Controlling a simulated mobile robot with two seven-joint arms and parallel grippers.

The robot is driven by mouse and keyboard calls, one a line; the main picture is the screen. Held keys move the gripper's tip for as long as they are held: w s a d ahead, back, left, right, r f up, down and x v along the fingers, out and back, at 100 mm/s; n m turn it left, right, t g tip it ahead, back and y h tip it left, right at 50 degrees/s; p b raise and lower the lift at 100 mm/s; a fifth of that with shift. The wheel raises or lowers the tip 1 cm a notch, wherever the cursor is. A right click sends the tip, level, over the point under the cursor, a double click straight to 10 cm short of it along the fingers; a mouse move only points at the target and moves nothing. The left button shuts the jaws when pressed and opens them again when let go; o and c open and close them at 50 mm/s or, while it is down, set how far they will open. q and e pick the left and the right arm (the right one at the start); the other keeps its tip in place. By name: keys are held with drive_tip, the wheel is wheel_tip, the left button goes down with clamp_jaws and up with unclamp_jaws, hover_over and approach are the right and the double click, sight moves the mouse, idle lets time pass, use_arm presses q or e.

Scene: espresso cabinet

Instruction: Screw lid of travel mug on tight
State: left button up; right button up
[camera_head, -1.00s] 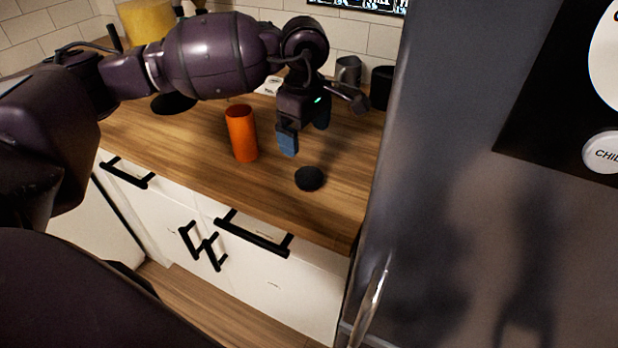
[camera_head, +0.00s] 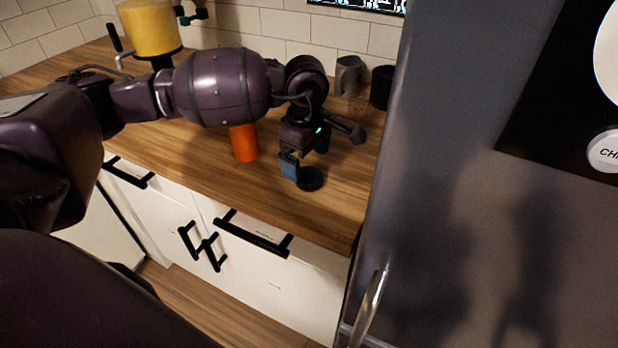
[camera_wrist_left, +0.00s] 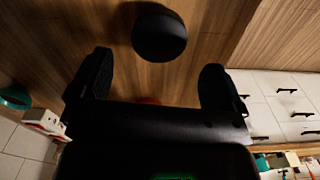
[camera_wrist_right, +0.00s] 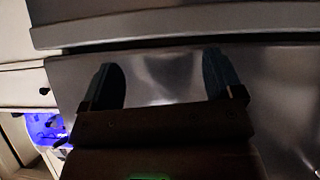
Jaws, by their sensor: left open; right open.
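The black round lid (camera_head: 313,179) lies on the wooden counter near its front edge. It also shows in the left wrist view (camera_wrist_left: 159,36), just beyond the fingertips and between their lines. My left gripper (camera_head: 298,172) is open and points down at the lid, with nothing between its fingers. The orange travel mug (camera_head: 244,145) stands upright to the left of the lid; my left arm hides its upper part. A sliver of orange (camera_wrist_left: 148,100) shows at the gripper's edge in the left wrist view. My right gripper (camera_wrist_right: 160,65) is open and empty, facing a grey metal surface.
The grey fridge (camera_head: 460,200) stands close on the right of the counter. A grey cup (camera_head: 348,75) and a black container (camera_head: 381,88) stand at the back. A yellow-filled container (camera_head: 148,28) is at the back left. The counter (camera_head: 190,160) left of the mug is clear.

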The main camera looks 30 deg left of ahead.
sight(308, 174)
use_arm(q)
wheel_tip(308, 174, down, 4)
drive_tip(key=shift+d+f, duration=0.15)
drive_tip(key=shift+f, duration=0.1)
drive_tip(key=c, duration=1)
wheel_tip(308, 174, up, 20)
drive_tip(key=p, duration=0.1)
idle(0.4)
